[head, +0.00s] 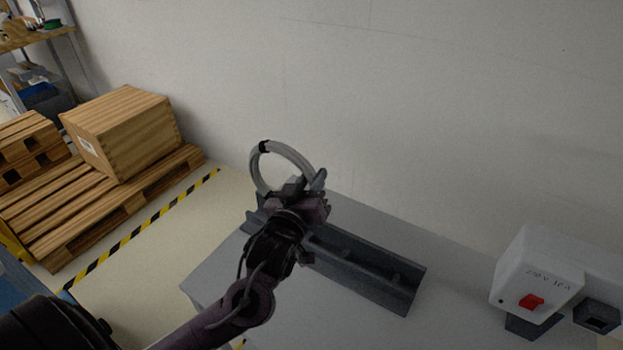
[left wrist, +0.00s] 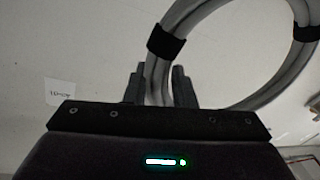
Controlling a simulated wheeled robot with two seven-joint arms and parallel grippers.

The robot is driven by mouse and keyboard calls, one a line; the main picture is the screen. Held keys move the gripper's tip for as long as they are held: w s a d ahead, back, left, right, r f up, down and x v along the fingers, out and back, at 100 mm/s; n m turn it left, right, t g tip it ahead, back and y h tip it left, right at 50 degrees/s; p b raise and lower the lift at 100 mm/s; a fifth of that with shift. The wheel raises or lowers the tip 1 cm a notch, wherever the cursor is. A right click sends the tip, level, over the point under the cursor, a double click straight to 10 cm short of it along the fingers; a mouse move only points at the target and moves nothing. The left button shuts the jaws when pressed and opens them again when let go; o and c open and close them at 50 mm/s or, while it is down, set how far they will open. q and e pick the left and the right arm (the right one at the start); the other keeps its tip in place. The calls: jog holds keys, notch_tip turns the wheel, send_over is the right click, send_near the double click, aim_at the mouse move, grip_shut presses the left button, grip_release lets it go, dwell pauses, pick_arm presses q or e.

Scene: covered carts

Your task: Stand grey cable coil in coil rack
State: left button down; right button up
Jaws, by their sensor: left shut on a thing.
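The grey cable coil (head: 290,152) is a ring with black ties, held upright above the left end of the coil rack. In the left wrist view the coil (left wrist: 183,27) rises from between the jaws. My left gripper (head: 306,184) is shut on the coil's lower side; its fingers also show in the left wrist view (left wrist: 158,86). The coil rack (head: 370,283) is a long dark grey trough on the grey cart top (head: 226,290). The gripper and arm hide the rack's left part, so I cannot tell whether the coil touches it. My right gripper is not in view.
A white box with a red switch (head: 537,279) stands on the right of the cart top. The wall (head: 420,110) is close behind. A wooden crate (head: 122,132) on a pallet (head: 100,205) stands on the floor at left, beyond yellow-black tape (head: 140,228).

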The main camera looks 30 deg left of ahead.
pick_arm(q)
jog(key=shift+f+b, duration=1.45)
jog(key=shift+f, duration=0.2)
jog(key=shift+f+b, duration=0.7)
jog(key=shift+f, duration=0.8)
jog(key=c, duration=1.1)
grip_release()
jog(key=shift+f, duration=0.1)
jog(key=shift+s+d+f, duration=0.1)
jog(key=shift+s, duration=0.25)
jog(key=s, duration=0.2)
jog(key=s+b, duration=0.1)
jog(key=s, duration=0.1)
jog(key=s+d, duration=0.1)
jog(key=s, duration=0.2)
